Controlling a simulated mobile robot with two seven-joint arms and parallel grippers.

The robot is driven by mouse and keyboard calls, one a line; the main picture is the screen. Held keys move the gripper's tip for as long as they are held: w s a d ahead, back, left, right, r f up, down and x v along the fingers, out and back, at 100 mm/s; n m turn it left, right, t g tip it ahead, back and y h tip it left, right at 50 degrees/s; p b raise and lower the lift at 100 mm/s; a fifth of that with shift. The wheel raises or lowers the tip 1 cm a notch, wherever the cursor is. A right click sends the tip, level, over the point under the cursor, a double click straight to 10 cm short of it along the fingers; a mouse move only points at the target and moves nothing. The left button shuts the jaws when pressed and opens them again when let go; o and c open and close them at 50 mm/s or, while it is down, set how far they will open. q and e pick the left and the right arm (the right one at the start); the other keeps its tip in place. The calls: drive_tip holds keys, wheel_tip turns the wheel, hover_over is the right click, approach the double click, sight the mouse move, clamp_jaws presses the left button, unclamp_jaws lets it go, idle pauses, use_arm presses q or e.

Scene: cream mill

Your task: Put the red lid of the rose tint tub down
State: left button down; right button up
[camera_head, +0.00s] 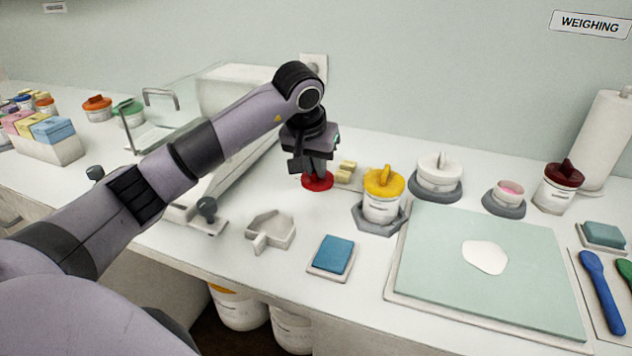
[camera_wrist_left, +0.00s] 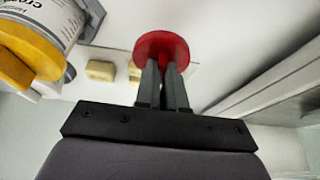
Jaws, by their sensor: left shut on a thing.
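My left gripper (camera_head: 316,170) is shut on the red lid (camera_head: 318,182), a round flat disc. A small open tub with pink contents (camera_head: 509,188), which looks like the rose tint tub, stands in a grey holder at the right. My right gripper is not in view.
Pale yellow blocks (camera_head: 346,171) lie just right of the lid.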

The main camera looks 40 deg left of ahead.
sight(314, 175)
use_arm(q)
wheel_tip(314, 175, down, 4)
drive_tip(key=shift+f, duration=0.1)
idle(0.4)
drive_tip(key=shift+f, duration=0.15)
drive_tip(key=c, duration=1.2)
unclamp_jaws()
